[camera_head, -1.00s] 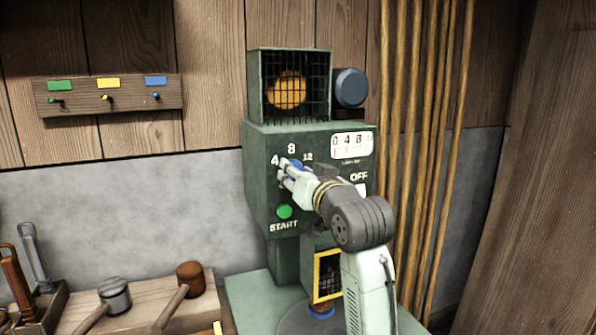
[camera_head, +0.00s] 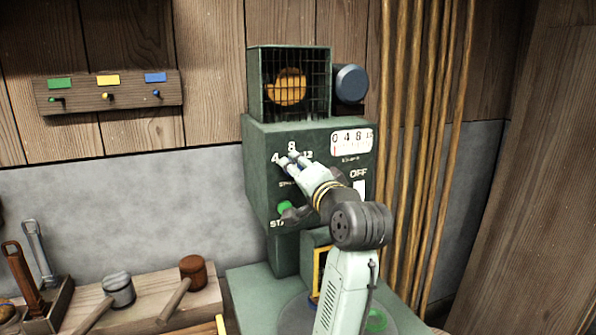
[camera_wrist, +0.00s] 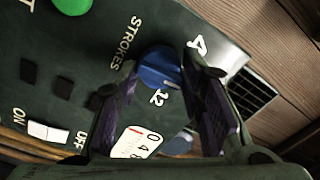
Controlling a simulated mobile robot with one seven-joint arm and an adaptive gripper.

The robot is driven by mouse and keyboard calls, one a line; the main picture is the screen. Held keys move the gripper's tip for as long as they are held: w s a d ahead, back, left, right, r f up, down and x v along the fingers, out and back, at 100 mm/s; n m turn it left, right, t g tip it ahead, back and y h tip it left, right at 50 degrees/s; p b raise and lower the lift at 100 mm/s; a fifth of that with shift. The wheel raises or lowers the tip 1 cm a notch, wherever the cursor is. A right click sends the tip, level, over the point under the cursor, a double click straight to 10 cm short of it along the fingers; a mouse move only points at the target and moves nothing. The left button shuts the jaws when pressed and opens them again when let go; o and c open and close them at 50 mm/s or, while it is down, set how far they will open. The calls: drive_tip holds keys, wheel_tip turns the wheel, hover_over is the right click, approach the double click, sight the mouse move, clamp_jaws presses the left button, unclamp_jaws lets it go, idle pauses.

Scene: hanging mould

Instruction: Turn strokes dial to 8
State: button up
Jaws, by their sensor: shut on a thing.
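The blue strokes dial (camera_wrist: 158,68) sits on the front of a dark green machine, with STROKES printed beside it and the numbers 4 and 12 showing in the wrist view. The 8 shows above the dial in the head view. My gripper (camera_head: 290,158) is at the dial, and its fingers hide most of it there. In the wrist view my gripper (camera_wrist: 160,68) has one dark finger on each side of the dial and is shut on it.
A green START button (camera_head: 285,207) lies below the dial. A scale window (camera_head: 351,140) with a red mark near 0 and a white OFF/ON switch (camera_wrist: 48,132) are on the same panel. Mallets (camera_head: 192,272) lie on a bench at left; poles (camera_head: 430,130) stand at right.

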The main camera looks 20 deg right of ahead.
drive_tip(key=shift+m, duration=0.6)
drive_tip(key=o, duration=1.1)
drive_tip(key=shift+o, duration=0.2)
drive_tip(key=s, duration=1.2)
drive_tip(key=shift+d, duration=0.25)
